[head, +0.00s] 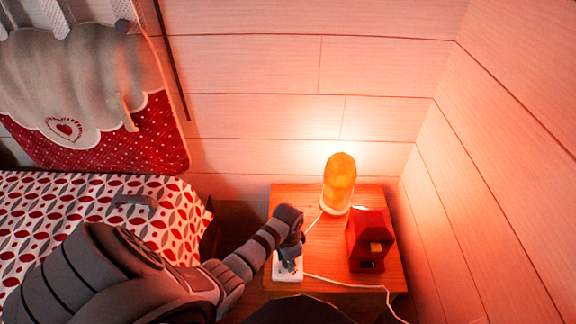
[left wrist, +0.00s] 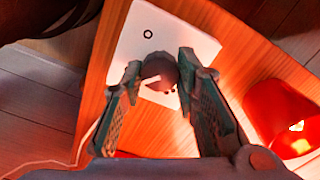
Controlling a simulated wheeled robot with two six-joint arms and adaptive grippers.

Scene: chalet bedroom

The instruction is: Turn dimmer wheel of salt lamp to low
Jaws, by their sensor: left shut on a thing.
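The salt lamp (head: 339,180) glows bright orange on its pale base at the back of the wooden nightstand (head: 292,191). A white dimmer box (head: 287,276) lies near the nightstand's front left, with a cord running from it. In the left wrist view the dimmer box (left wrist: 182,32) carries a dark round dimmer wheel (left wrist: 158,72). My left gripper (head: 290,252) is over the box. In the left wrist view its fingers (left wrist: 159,68) are on either side of the wheel and shut on it. The wheel's exact setting cannot be read. My right gripper is not in view.
A red box-like object (head: 358,238) with a yellowish front opening stands right of the dimmer; it shows in the left wrist view too (left wrist: 270,112). A white cord (head: 345,284) crosses the front of the nightstand. The patterned bed (head: 50,205) is at left; plank walls close the back and right.

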